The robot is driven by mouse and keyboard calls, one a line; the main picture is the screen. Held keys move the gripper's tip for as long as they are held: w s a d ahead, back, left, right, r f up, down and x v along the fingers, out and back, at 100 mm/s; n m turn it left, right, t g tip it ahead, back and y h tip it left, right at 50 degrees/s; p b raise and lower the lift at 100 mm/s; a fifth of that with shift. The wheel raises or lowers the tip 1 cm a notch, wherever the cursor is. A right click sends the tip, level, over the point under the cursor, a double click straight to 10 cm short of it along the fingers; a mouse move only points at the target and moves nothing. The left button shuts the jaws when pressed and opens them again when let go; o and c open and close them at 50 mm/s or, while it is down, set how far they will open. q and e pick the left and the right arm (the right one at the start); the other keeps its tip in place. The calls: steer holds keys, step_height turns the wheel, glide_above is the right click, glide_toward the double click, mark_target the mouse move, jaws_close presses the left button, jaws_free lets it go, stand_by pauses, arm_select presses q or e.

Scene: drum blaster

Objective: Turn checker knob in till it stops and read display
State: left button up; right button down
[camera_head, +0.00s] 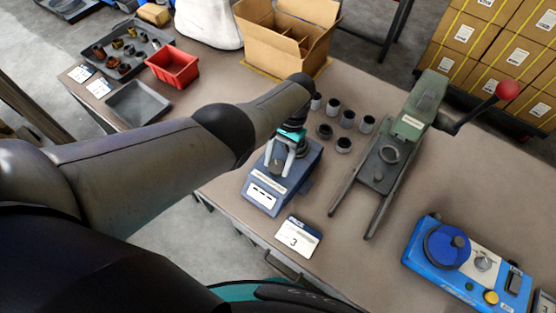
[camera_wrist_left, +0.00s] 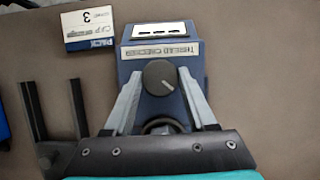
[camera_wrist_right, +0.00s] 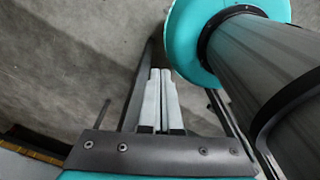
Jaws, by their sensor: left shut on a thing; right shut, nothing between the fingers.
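The blue thread checker (camera_head: 270,190) stands on the table; it also shows in the left wrist view (camera_wrist_left: 140,69). Its dark round knob (camera_wrist_left: 158,77) has a pale pointer line. My right gripper (camera_wrist_right: 162,75) is shut and empty, fingers together, above the floor.
A card marked 3 (camera_head: 298,237) lies in front of the checker. Several dark cylinders (camera_head: 347,119) stand behind it. A green press with a red-knobbed lever (camera_head: 410,120) stands to the right, and a blue device (camera_head: 470,265) at front right. A cardboard box (camera_head: 285,38) is behind.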

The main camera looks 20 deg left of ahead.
arm_select(q)
steer(key=o, duration=1.4)
steer(key=shift+c, duration=0.2)
steer(key=p+v, duration=0.2)
steer(key=v, duration=1.3)
